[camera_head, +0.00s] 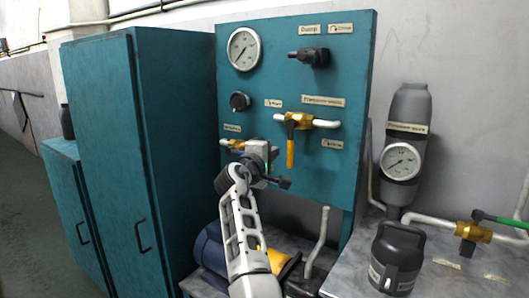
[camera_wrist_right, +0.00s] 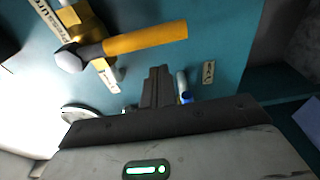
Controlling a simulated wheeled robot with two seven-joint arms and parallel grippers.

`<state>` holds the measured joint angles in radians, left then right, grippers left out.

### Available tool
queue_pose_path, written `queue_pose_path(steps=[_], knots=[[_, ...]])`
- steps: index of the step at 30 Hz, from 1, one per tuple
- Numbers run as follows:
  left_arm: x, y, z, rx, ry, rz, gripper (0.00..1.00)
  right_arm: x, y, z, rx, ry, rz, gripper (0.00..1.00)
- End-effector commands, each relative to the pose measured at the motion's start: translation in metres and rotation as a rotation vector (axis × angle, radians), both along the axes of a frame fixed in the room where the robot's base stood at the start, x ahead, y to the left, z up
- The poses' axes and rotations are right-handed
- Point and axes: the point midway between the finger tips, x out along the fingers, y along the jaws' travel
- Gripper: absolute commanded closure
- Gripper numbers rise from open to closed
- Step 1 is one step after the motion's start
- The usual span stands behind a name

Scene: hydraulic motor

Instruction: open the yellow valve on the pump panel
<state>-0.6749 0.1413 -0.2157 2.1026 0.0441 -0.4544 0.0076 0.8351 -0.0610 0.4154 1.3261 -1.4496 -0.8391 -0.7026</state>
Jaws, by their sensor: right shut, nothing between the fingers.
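The teal pump panel (camera_head: 345,60) carries a brass valve (camera_head: 293,120) on a white pipe, with a yellow handle (camera_head: 290,152) hanging straight down. In the right wrist view the yellow handle (camera_wrist_right: 148,38) lies across the upper part, apart from the fingers. My right gripper (camera_head: 270,148) is in front of the panel, just left of the handle. In the wrist view its dark fingers (camera_wrist_right: 157,84) are shut together and empty. A second brass fitting (camera_head: 235,144) is partly hidden behind the gripper. My left gripper is not in view.
A gauge (camera_head: 244,48) and black knobs (camera_head: 312,57) (camera_head: 240,101) sit on the panel. Teal cabinets (camera_head: 120,150) stand at left. A blue motor (camera_head: 210,250) lies below.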

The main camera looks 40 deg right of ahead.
Motion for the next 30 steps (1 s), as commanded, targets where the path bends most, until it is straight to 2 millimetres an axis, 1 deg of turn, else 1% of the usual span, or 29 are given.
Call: queue_pose_path(steps=[1,3,9,22,30], knots=[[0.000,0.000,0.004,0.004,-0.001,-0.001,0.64,-0.006,0.000,0.003,0.000,-0.002,-0.002,1.00],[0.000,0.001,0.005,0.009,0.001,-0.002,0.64,-0.013,-0.001,0.002,0.001,0.000,-0.001,1.00],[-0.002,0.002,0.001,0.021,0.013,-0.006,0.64,-0.024,-0.002,0.001,-0.001,0.001,-0.001,1.00],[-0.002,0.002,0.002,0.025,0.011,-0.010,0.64,-0.025,-0.001,0.001,-0.002,0.004,0.001,1.00],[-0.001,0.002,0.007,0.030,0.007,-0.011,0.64,-0.019,0.007,0.000,-0.015,0.053,0.017,1.00]])
